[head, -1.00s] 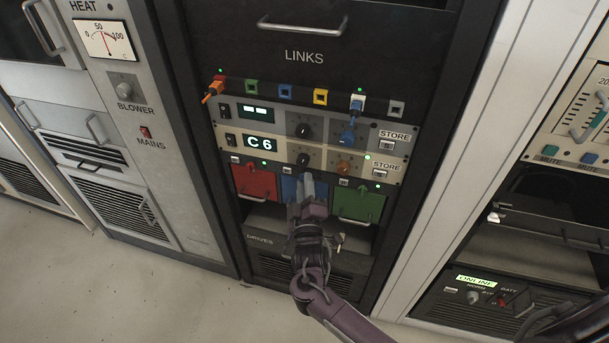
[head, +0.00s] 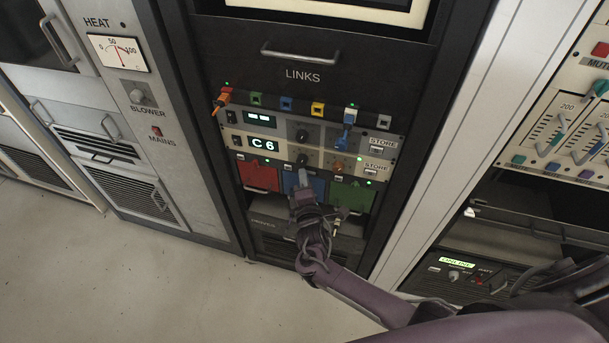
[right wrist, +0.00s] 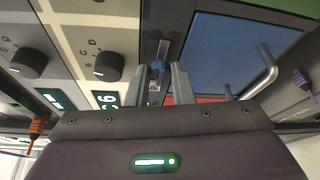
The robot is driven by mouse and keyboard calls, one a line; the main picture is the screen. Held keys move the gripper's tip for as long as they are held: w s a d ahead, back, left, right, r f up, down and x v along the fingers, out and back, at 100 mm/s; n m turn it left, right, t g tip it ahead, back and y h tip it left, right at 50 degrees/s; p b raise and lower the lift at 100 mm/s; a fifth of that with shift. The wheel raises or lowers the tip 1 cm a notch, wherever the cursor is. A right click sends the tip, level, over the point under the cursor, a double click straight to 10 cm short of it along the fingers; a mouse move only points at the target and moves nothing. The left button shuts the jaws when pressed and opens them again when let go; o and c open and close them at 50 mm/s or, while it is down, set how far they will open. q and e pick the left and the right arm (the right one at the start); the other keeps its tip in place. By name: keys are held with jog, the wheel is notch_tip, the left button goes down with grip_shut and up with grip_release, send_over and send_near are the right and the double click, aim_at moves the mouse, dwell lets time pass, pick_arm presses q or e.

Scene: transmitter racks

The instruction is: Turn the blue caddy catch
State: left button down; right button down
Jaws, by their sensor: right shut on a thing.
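The blue caddy (head: 319,186) sits between a red caddy (head: 262,177) and a green caddy (head: 352,195) in the dark rack. My right gripper (head: 302,172) is at its top edge and covers part of its front. In the right wrist view, the blue caddy (right wrist: 235,50) fills the upper right, with a metal handle. The blue catch (right wrist: 158,67) stands beside it, between the two fingers of my right gripper (right wrist: 158,80), which are shut on it. The catch is hidden in the head view. My left gripper is not in view.
Above the caddies are two panels with knobs (head: 302,136), a "C 6" display (head: 98,0) and STORE buttons. An orange plug (head: 221,104) and a blue plug (head: 347,135) hang from the LINKS row. Open floor (head: 190,285) lies at front left.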

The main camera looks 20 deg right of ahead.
jog(key=shift+n, duration=0.3)
dwell(0.4)
jog(key=c, duration=1.3)
grip_release()
jog(key=shift+o, duration=0.2)
jog(key=v, duration=0.7)
jog(key=shift+s, duration=0.35)
jog(key=shift+a+r, duration=0.1)
jog(key=shift+r, duration=0.05)
